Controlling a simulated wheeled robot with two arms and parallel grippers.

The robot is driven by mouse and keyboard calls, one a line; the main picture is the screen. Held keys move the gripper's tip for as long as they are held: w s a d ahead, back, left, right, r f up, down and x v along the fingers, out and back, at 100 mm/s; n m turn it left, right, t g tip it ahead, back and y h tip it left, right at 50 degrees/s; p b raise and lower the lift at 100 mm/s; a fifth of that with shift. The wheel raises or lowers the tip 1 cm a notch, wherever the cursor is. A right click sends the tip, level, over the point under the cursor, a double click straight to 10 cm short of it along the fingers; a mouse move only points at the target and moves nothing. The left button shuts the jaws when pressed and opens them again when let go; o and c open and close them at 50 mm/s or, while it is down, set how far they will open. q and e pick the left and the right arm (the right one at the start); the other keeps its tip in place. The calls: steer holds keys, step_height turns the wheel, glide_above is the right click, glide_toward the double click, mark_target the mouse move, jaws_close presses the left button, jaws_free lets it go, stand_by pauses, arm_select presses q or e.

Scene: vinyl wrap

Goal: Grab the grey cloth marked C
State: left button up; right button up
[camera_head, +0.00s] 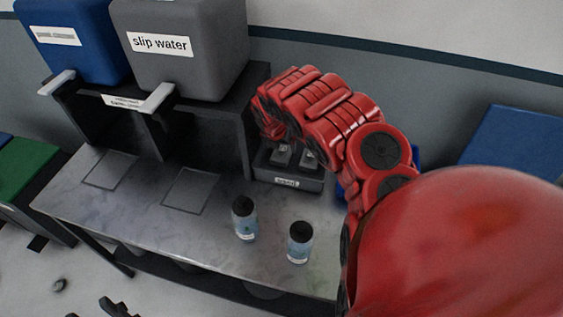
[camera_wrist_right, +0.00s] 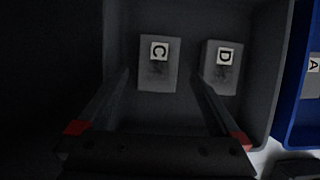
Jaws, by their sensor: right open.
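The grey cloth marked C (camera_wrist_right: 157,80) lies flat in a dark grey bin (camera_wrist_right: 185,22), its label upper middle in the right wrist view. The grey cloth marked D (camera_wrist_right: 222,80) lies just right of it. My right gripper (camera_wrist_right: 162,77) is open above the bin, its fingers on either side of cloth C, with nothing held. Whether the fingers touch the bin floor cannot be told. In the head view the bin (camera_head: 290,184) stands at the back of the bench, with the cloths partly hidden by my right arm. My left gripper is not clearly in view.
A blue bin (camera_wrist_right: 289,118) with a cloth marked A stands right of the grey bin. Two capped bottles (camera_head: 245,219) (camera_head: 300,243) stand on the bench (camera_head: 150,222) in front. A dark shelf carries a grey slip water tank (camera_head: 195,70) and a blue tank (camera_head: 75,52).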

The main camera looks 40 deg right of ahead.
mark_target(281, 153)
steer(key=shift+a+x, duration=0.2)
steer(key=shift+x, duration=0.9)
steer(key=shift+a+x, duration=0.15)
steer(key=shift+x, duration=0.9)
steer(key=shift+w+d+f, duration=0.1)
steer(key=shift+d+f, duration=0.2)
steer(key=shift+f, duration=0.25)
steer(key=shift+f, duration=0.25)
steer(key=shift+c, duration=0.3)
steer(key=c, duration=1.1)
steer(key=shift+r, duration=0.1)
